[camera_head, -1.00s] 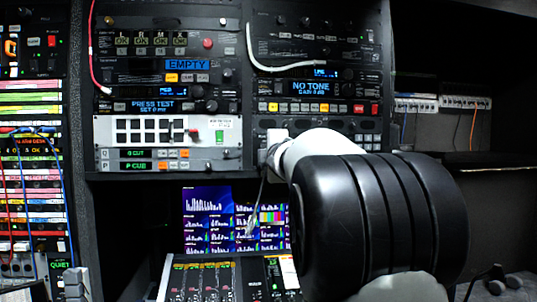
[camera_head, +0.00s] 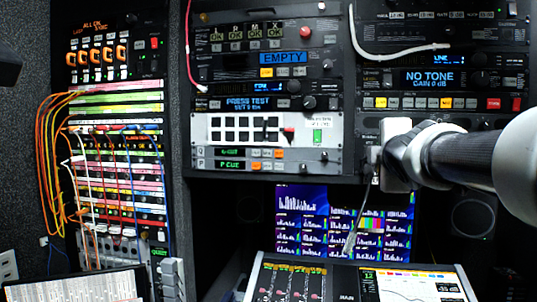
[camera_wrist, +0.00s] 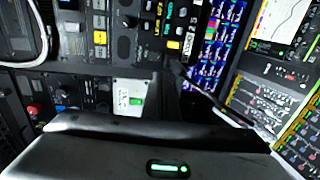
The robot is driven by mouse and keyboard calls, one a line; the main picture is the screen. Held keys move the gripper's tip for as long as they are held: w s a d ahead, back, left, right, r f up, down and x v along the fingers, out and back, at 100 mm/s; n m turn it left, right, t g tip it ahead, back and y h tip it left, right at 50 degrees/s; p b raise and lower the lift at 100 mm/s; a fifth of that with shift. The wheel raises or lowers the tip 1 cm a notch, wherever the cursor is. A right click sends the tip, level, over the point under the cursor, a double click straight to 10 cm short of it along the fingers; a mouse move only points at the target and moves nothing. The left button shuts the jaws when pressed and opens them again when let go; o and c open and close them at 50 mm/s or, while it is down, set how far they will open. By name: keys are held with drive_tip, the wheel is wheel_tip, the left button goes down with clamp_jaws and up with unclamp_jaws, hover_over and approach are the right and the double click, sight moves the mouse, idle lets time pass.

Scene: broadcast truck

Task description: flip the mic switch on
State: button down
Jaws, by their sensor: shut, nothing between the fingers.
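A white panel (camera_head: 240,130) in the middle rack has two rows of black buttons, a small red control (camera_head: 288,130) and a green rocker (camera_head: 317,136) under a small label. I cannot read which switch is the mic switch. The white plate with a green rocker (camera_wrist: 137,101) also shows in the wrist view, just left of my fingers. My gripper (camera_wrist: 172,92) is shut and empty, its dark fingers close together. In the head view my white hand (camera_head: 396,150) is right of the white panel, in front of the right rack; its fingertips are hard to make out there.
A lit multi-picture monitor (camera_head: 300,222) is below the racks, with a sloped mixing desk (camera_head: 345,283) in front. A patch bay (camera_head: 120,180) with orange, red, white and blue cables is at left. A white cable (camera_head: 355,35) loops over the right rack.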

drive_tip(key=p+x, duration=0.2)
drive_tip(key=x, duration=1.1)
drive_tip(key=shift+w+d+p, duration=0.2)
drive_tip(key=shift+w+p, duration=0.1)
drive_tip(key=shift+w, duration=0.05)
